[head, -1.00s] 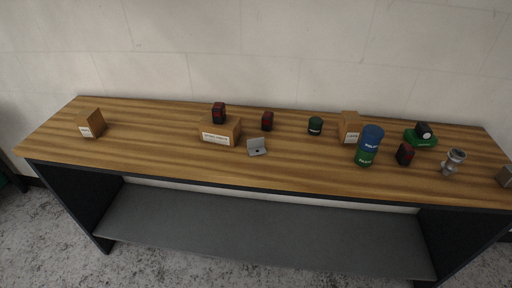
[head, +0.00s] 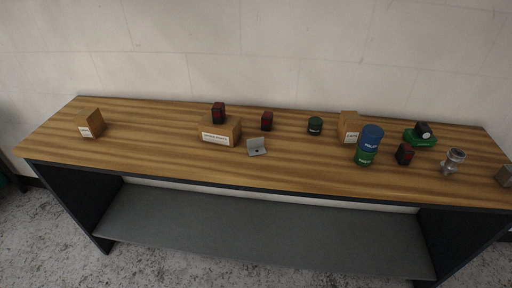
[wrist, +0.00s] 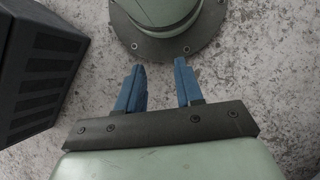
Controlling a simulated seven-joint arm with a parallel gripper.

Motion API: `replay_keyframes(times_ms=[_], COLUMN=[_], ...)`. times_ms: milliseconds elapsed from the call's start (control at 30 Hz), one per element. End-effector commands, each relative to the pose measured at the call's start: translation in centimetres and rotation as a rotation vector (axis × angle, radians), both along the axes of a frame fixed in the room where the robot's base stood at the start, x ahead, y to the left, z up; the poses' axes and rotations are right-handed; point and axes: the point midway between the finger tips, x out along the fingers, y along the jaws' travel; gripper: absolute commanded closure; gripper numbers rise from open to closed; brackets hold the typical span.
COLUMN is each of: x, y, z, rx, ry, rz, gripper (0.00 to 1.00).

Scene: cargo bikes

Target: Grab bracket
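The bracket (head: 256,147) is a small light-grey angled piece with a dark spot on its lower face. It sits on the wooden table (head: 180,158) in the head view, just right of and in front of a labelled cardboard box. My gripper (wrist: 160,82) shows only in the wrist view. Its two blue fingers are apart with nothing between them, above the speckled grey floor. The bracket is not in the wrist view, and my gripper is not in the head view.
A cardboard box (head: 221,132) carries a dark red-black block (head: 218,113). Another such block (head: 267,121) stands behind the bracket. Blue (head: 371,138) and green (head: 365,157) cans, a box (head: 349,127) and a metal part (head: 454,160) stand to the right.

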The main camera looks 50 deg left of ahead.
Motion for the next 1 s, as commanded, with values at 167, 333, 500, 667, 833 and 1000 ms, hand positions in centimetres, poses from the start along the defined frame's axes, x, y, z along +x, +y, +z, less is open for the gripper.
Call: replay_keyframes(times_ms=[167,333,500,667,833,1000], x=[5.3,9.7,13.8,17.5,21.0,24.0], y=[0.8,1.8,3.2,4.8,6.8,9.0], z=[2.3,5.0,8.0,11.4,15.3,19.5], rx=[-0.099,-0.191,-0.278,-0.353,-0.424,-0.487], ry=[-0.058,-0.116,-0.184,-0.255,-0.335,-0.420], rz=[-0.041,-0.092,-0.149,-0.211,-0.286,-0.368], gripper=[0.64,0.64,0.64,0.64,0.64,0.64])
